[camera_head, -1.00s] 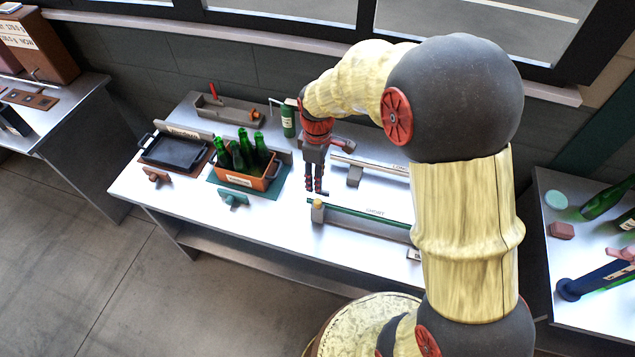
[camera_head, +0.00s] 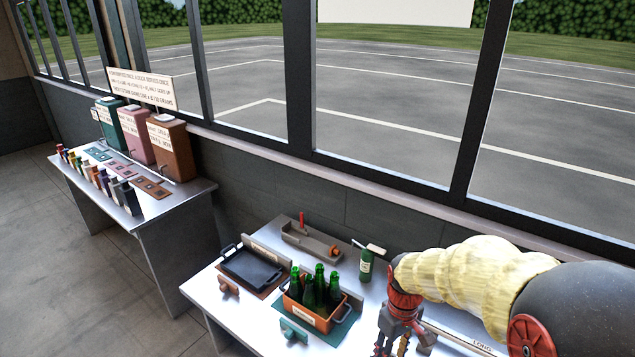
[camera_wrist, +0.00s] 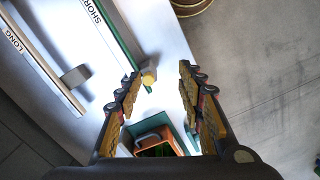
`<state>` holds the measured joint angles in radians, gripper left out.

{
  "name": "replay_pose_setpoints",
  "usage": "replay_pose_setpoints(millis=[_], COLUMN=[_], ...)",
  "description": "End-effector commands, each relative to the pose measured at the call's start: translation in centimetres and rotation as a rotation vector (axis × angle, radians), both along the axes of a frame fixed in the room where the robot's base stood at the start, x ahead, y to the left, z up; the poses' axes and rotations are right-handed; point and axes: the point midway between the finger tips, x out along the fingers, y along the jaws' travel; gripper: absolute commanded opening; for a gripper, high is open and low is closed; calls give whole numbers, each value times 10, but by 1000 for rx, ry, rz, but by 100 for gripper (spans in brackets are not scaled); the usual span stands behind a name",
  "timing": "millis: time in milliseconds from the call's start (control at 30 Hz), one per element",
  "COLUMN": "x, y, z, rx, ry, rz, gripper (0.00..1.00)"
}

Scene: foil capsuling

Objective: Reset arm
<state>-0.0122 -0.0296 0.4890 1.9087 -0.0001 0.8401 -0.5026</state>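My gripper (camera_head: 392,342) hangs over the bench to the right of the orange crate (camera_head: 322,322), its tips near the lower picture edge. In the wrist view my gripper (camera_wrist: 160,75) has its two fingers well apart with nothing between them. The orange crate holds several green bottles (camera_head: 320,285) standing upright. It also shows in the wrist view (camera_wrist: 162,149), between the fingers' bases, partly cut off.
A black tray (camera_head: 252,268) lies left of the crate. A second bench (camera_head: 172,208) with teal, pink and brown boxes (camera_head: 166,146) is at the left. Open floor (camera_head: 90,275) lies between the benches.

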Motion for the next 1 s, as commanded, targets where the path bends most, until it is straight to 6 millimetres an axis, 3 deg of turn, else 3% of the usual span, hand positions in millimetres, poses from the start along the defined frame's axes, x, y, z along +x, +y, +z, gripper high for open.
replay_pose_setpoints(millis=[400, 600, 800, 1000], x=[-91, -137, -162, -165], y=[-3, -4, -5, -5], z=[60, 75, 87, 96], rx=[10, 52, 93, 111], ry=[-174, -326, -479, -548], rz=[-413, -513, -513, -511], gripper=[38, 38, 38, 38])
